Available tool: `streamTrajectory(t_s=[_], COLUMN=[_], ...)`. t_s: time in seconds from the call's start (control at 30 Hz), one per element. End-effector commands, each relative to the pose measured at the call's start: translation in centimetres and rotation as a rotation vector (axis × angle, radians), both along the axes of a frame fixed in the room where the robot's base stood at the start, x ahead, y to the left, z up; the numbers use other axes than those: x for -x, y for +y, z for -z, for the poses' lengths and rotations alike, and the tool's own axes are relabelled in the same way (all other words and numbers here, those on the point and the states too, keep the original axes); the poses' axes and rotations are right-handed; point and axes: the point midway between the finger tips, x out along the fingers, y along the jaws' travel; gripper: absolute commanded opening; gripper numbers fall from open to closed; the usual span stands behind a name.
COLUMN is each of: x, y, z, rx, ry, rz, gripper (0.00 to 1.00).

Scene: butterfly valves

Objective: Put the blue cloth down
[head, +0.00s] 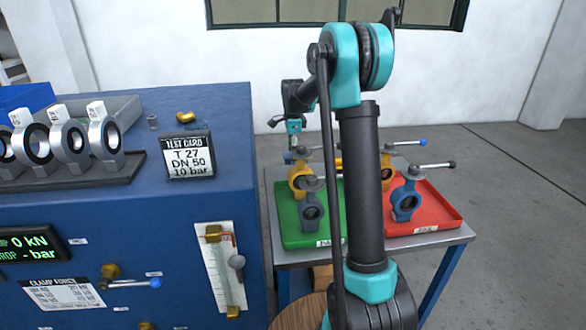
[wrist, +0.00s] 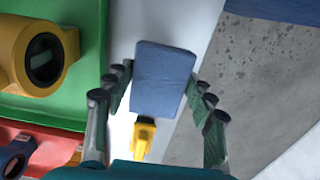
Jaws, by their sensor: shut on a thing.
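The blue cloth (wrist: 163,82) is a folded, block-like pad between the fingers of my gripper (wrist: 159,74) in the wrist view. My gripper is shut on it. Behind it lie the pale table top and the grey floor, to the right of the green tray (wrist: 92,75). I cannot tell how high the cloth is above the table. In the head view my gripper (head: 292,127) is small, over the far left part of the tray table (head: 290,258). The cloth cannot be made out there.
The green tray and the red tray (head: 447,215) hold butterfly valves, one a yellow valve (wrist: 42,55). A yellow item (wrist: 144,137) shows just below the cloth. The blue test bench (head: 225,120) stands left, with a test card (head: 188,157) and several metal rings.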

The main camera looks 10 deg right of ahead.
Motion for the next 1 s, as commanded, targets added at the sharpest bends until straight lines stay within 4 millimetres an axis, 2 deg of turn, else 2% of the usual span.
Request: streamTrajectory(t_s=[0.1,0.33,0.57,0.93,0.97,1.0], x=[0.0,0.0,0.0,0.0,0.0,0.0], y=[0.0,0.0,0.0,0.0,0.0,0.0], z=[1.7,3.1,6.0,6.4,6.4,6.4], rx=[0.0,0.0,0.0,0.0,0.0,0.0], ry=[0.0,0.0,0.0,0.0,0.0,0.0], rz=[0.0,0.0,0.0,0.0,0.0,0.0], gripper=[0.19,0.19,0.19,0.19,0.58,0.64])
